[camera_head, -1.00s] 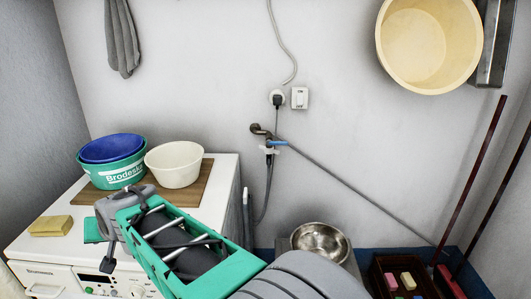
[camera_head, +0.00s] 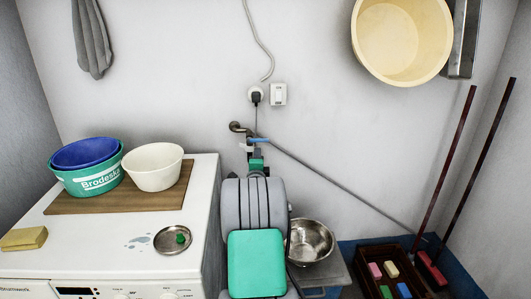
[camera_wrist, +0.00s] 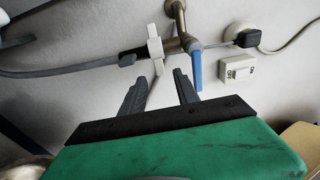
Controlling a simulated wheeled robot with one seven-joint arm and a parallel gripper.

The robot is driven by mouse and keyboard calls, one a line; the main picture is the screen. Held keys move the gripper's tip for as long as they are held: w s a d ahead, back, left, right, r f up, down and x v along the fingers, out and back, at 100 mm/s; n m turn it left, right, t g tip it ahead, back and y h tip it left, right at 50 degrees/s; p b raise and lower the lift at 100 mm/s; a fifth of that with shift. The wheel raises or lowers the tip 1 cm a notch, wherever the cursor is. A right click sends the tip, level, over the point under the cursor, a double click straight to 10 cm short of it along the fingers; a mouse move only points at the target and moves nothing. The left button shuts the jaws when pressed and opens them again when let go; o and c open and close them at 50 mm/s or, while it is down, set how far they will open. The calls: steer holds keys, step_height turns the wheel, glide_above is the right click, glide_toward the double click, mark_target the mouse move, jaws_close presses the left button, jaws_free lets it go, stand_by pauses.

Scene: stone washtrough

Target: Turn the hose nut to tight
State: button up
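The brass tap (camera_head: 238,127) is on the back wall and has a blue lever (camera_head: 259,140). In the wrist view the tap (camera_wrist: 178,14) is at top centre, with the blue lever (camera_wrist: 197,71) right of my fingers. The white hose nut (camera_wrist: 155,43) is on the tap's outlet, left of the lever, with a dark grey hose (camera_wrist: 70,70) running left from it. My gripper (camera_wrist: 158,76) is open, its two dark fingers spread just short of the nut. I see no contact. In the head view my arm hides much of the area below the tap.
A socket with a black plug (camera_head: 256,97) and a switch (camera_head: 278,95) are above the tap. A washing machine (camera_head: 105,235) with basins stands left. A metal bowl (camera_head: 310,241) is right of my arm. A grey line (camera_head: 345,178) slants down the wall to the right.

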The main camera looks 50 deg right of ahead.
mark_target(250, 147)
steer(key=x, duration=0.7)
steer(key=shift+a, duration=0.1)
jaws_close()
stand_by(0.3)
